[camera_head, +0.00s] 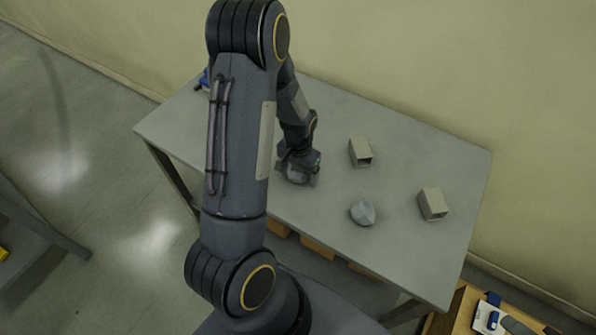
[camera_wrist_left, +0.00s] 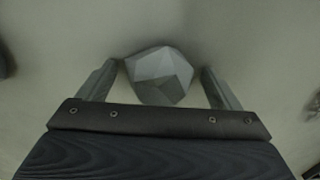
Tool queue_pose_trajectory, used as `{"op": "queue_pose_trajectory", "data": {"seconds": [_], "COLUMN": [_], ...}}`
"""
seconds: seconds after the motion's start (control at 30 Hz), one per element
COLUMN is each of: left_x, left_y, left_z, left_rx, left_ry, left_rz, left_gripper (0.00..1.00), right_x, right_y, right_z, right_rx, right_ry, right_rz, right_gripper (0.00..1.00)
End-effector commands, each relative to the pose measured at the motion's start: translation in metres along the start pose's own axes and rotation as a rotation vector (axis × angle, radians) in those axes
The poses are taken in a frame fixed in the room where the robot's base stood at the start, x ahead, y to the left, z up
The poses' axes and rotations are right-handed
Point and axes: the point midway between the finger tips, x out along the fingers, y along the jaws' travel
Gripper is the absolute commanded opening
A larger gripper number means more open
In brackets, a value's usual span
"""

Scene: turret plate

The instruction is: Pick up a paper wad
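A grey faceted paper wad (camera_wrist_left: 160,75) lies between the two open fingers of my left gripper (camera_wrist_left: 160,88) in the left wrist view. A narrow gap shows between the wad and each finger. In the head view the left gripper (camera_head: 298,180) is low over the grey table, and the wad there (camera_head: 297,176) is partly hidden by it. A second grey paper wad (camera_head: 362,212) lies on the table to the right of the gripper. My right gripper is not in view.
Two hollow beige box-like blocks, one (camera_head: 360,152) behind the wads and one (camera_head: 433,204) at the right, stand on the grey table (camera_head: 400,140). A blue item (camera_head: 204,78) sits at the table's far left. A wooden surface with tools (camera_head: 490,315) is at the lower right.

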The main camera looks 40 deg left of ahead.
Motion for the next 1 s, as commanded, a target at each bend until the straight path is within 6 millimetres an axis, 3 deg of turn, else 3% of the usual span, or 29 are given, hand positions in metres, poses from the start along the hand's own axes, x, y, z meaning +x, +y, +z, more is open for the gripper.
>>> {"op": "queue_pose_trajectory", "data": {"seconds": [0.03, 0.33, 0.77, 0.93, 1.0], "left_x": [0.0, -0.001, -0.007, -0.03, -0.043], "left_y": [0.0, 0.0, 0.0, 0.0, 0.011], "left_z": [0.0, 0.0, -0.001, -0.002, -0.001], "left_rx": [0.0, 0.0, 0.001, 0.0, 0.007], "left_ry": [0.0, 0.0, 0.003, 0.007, 0.008], "left_rz": [0.0, 0.0, 0.0, 0.0, 0.001], "left_gripper": [0.81, 0.42, 0.41, 0.41, 0.41], "right_x": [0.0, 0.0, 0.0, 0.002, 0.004], "right_y": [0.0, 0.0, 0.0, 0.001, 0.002], "right_z": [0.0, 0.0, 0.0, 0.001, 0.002], "right_rx": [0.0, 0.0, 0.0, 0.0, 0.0], "right_ry": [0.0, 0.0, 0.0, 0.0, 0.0], "right_rz": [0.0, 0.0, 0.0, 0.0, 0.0], "right_gripper": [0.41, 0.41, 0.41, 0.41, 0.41]}}
